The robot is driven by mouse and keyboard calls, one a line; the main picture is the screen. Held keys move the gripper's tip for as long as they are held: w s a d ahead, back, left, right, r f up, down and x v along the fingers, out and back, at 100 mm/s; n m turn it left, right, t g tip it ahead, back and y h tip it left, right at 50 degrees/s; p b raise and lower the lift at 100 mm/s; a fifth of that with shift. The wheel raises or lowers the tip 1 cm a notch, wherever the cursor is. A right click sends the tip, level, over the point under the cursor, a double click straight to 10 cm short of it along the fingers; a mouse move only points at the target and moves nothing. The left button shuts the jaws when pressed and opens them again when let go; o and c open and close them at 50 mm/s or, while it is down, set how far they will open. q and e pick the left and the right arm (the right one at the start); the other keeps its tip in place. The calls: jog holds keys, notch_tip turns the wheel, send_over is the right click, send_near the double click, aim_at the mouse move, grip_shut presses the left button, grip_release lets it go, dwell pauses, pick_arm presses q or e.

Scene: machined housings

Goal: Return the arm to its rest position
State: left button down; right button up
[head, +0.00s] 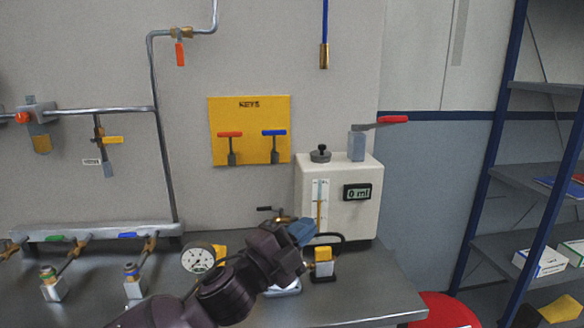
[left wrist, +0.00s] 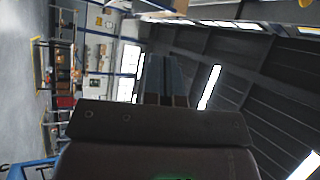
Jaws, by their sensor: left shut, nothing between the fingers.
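My left arm comes in from the bottom of the head view. Its gripper (head: 302,232) is held above the bench, in front of the lower left part of the white box with the "0 ml" display (head: 357,193). The fingers are shut with nothing between them. In the left wrist view the closed fingers (left wrist: 165,82) point up toward the dark ceiling and touch nothing. The gripper hides part of the bench and of the fittings behind it. My right gripper is in neither view.
The grey bench (head: 362,290) carries a pressure gauge (head: 198,258) and a small yellow-topped block (head: 323,263) near the gripper. A pipe manifold (head: 95,231) is at left. A yellow key board (head: 249,131) hangs on the wall. A red round object (head: 443,311) and a blue-framed shelf (head: 520,180) are at right.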

pick_arm(q)
jog(key=s+a+f+n+t+y, duration=0.1)
jog(key=s+a+f+n+y, duration=0.2)
jog(key=a+f+n+y, duration=0.5)
jog(key=s+a+f+n+t+y, duration=0.15)
jog(key=a+f+n+y, duration=0.25)
jog(key=a+f+n, duration=0.9)
jog(key=s+a+f+n+g+y, duration=0.1)
jog(key=s+a+f, duration=0.3)
jog(key=s+f, duration=0.5)
jog(key=s+a+f+n+g+y, duration=0.1)
jog(key=s+a+f+g+y, duration=0.2)
jog(key=s+f, duration=0.7)
jog(key=s+a+g, duration=0.1)
jog(key=s, duration=0.3)
jog(key=shift+a+g+y, duration=0.2)
jog(key=shift+g+y, duration=0.1)
jog(key=shift+g, duration=0.05)
jog(key=shift+w+f, duration=0.1)
